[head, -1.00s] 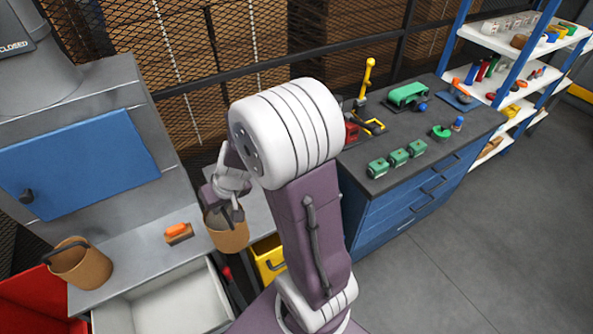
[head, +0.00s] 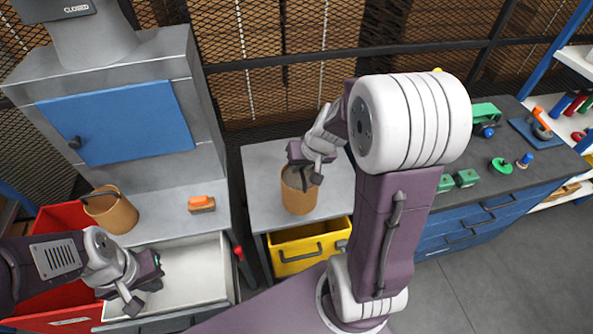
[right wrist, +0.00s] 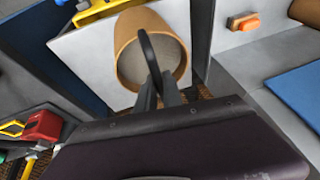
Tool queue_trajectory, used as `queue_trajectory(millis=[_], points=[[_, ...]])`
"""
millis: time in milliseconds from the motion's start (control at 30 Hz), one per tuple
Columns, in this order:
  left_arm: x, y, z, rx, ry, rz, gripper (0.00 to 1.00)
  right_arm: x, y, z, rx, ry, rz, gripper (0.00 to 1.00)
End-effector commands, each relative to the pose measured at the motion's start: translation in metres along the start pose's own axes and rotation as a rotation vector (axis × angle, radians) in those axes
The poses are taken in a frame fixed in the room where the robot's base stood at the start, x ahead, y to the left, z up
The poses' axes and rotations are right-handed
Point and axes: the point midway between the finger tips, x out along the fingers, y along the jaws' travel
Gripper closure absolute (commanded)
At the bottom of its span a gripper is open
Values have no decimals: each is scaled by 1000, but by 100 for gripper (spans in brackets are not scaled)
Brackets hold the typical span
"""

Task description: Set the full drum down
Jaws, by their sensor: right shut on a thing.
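The full drum (head: 299,197) is a tan tub with grey fill inside and a dark handle. My right gripper (head: 312,180) is shut on that handle, above the drum. The drum is upright over the small grey table (head: 262,165); I cannot tell whether its base touches the top. In the right wrist view the drum (right wrist: 128,62) shows its grey fill, with the handle between the fingers (right wrist: 156,88). My left gripper (head: 145,290) is open and empty over the white tray at lower left. A second tan drum (head: 112,213) stands on the grey ledge at left.
An orange-handled brush (head: 201,204) lies on the ledge below the blue door (head: 118,122). A yellow drawer (head: 308,250) is under the small table. The white tray (head: 205,275) and red bin (head: 60,218) are at left. A dark bench (head: 540,160) with green parts is at right.

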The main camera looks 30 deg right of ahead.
Motion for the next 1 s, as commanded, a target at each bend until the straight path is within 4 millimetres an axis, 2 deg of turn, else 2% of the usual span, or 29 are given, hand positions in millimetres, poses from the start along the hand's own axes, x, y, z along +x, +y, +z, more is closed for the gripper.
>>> queue_trajectory(millis=[267, 600, 733, 867, 1000], points=[[-5, 0, 0, 0, 0, 0, 100, 36, -8, -24, -1, -1, 0, 100], [-22, 0, -2, 0, 0, 0, 100, 94, -20, -65, -1, 1, 0, 100], [-24, 0, -2, 0, 0, 0, 100, 105, -22, -71, -1, 1, 0, 100], [-23, 0, -2, 0, 0, 0, 100, 108, -22, -72, -1, 3, -1, 100], [-10, 0, -1, 0, 0, 0, 100, 128, -18, -63, 1, 0, 0, 100]])
